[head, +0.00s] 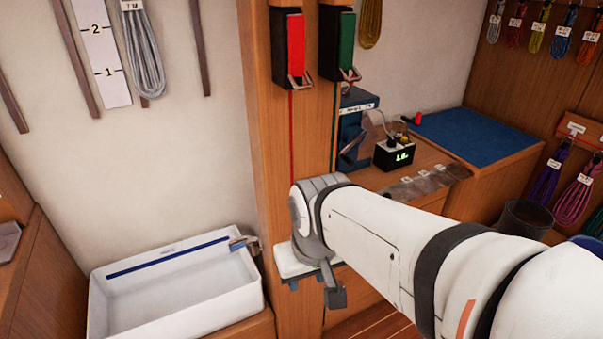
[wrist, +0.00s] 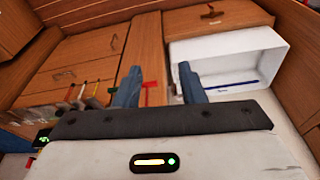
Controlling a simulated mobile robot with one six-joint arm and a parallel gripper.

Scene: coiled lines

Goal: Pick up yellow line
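A yellow-green coiled line (head: 537,30) with a white tag hangs in the row on the wooden wall at the upper right of the head view. A darker olive-yellow coil (head: 370,22) hangs on the wall at the top centre, its upper part cut off. I cannot tell which is the yellow line. My gripper (wrist: 158,82) shows two blue fingers standing apart in the wrist view, with nothing between them. It is far from both coils, beside the wooden post. Neither coil is visible in the wrist view.
A white basin (head: 180,290) stands at the lower left. The wooden post (head: 264,130) carries a red box (head: 296,42) and a green box (head: 346,45). A grey coil (head: 146,60) hangs left. A blue-topped counter (head: 475,138) and a dark bin (head: 526,218) are at the right.

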